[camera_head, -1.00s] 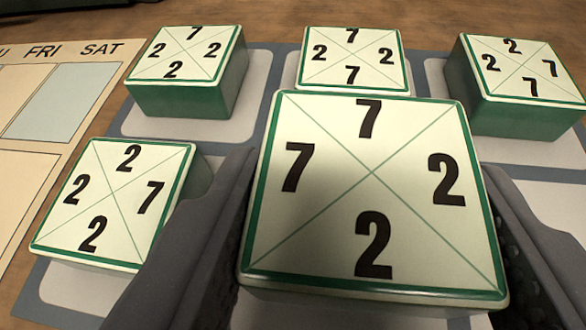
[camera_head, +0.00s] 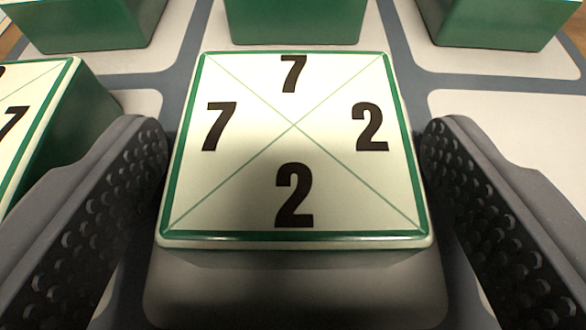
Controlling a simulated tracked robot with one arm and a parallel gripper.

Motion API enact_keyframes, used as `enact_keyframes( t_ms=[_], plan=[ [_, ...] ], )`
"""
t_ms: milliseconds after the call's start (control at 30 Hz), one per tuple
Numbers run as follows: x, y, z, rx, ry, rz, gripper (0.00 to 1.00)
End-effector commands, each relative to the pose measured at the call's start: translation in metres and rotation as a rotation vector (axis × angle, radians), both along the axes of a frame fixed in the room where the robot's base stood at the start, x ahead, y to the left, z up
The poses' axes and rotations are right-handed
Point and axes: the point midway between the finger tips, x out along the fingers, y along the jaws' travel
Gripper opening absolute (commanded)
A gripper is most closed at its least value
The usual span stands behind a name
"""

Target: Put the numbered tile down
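The numbered tile (camera_head: 255,155) is a cream-topped block with green edges and thin diagonal lines. It reads 7 at the top, 7 at the left, 2 at the right and 2 at the bottom. It sits on a pale square of the grey board, in the middle of the view. My gripper (camera_head: 295,200) is open, with one dark, studded finger on each side of the tile. A gap shows between each finger and the tile. The tile's lower front is in shadow.
Another tile (camera_head: 75,125) stands close at the left, beside the left finger. Three green-sided tiles stand behind, one of them straight behind at the top (camera_head: 295,22). The pale square at the right (camera_head: 520,130) is empty.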

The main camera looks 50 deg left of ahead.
Motion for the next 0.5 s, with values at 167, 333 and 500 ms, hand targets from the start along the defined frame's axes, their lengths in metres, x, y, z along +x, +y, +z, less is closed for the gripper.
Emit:
enact_keyframes(
  t_ms=[167,333,500],
  plan=[
    [0.000,0.000,0.002,0.000,0.000,0.000,0.74],
    [-0.004,-0.007,0.006,0.000,-0.001,-0.002,0.74],
    [-0.017,-0.021,0.014,-0.002,0.001,-0.003,0.74]
  ],
)
